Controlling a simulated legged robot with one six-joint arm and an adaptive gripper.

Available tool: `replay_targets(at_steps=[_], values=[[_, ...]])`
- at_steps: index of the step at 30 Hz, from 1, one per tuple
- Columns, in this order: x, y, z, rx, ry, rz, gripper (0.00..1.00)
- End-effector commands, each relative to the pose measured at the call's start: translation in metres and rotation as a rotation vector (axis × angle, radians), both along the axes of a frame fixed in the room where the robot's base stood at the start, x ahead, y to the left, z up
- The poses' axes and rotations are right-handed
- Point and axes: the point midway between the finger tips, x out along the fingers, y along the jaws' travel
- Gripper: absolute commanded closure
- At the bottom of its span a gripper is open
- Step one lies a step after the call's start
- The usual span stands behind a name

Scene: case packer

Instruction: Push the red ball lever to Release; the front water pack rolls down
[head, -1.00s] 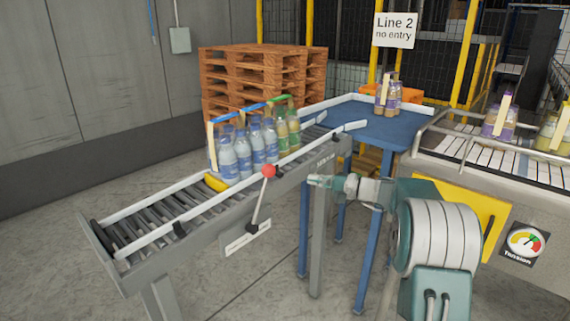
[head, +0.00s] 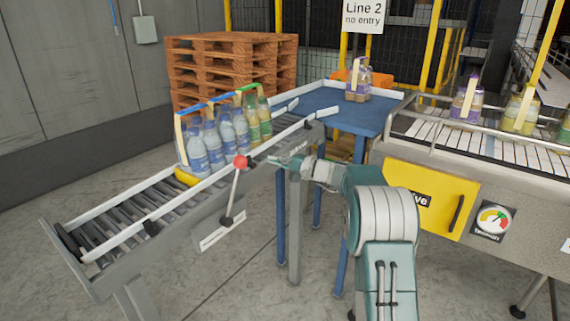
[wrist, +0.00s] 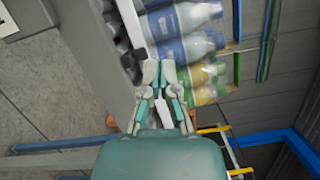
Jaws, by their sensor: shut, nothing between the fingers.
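The red ball lever (head: 240,162) stands on the near side of the roller lane, its rod leaning slightly right above a white label plate (head: 221,235). The plate's text is too small to read. The front water pack (head: 198,152), clear bottles with blue labels, stands upright behind a yellow stop (head: 187,178). My gripper (head: 275,160) is shut and empty, just right of the red ball and apart from it. Its fingers (wrist: 159,68) show in the wrist view beside the lane, with blue-labelled bottles (wrist: 185,30) beyond. The lever ball does not show there.
Green-yellow bottles (head: 258,120) stand behind the water packs. The lane's lower rollers (head: 120,215) are empty. A blue table (head: 345,115) holds a purple-labelled pack (head: 358,85). A conveyor with a yellow panel (head: 430,195) stands right. Pallets (head: 230,70) are stacked behind.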

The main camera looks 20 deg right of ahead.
Motion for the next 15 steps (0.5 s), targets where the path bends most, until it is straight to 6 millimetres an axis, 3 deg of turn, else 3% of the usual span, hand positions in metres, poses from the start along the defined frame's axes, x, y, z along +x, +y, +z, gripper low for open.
replay_targets(at_steps=[8,15], values=[[0.025,0.032,0.002,0.000,0.000,0.002,1.00],[0.009,0.051,0.007,0.001,-0.001,0.000,1.00]])
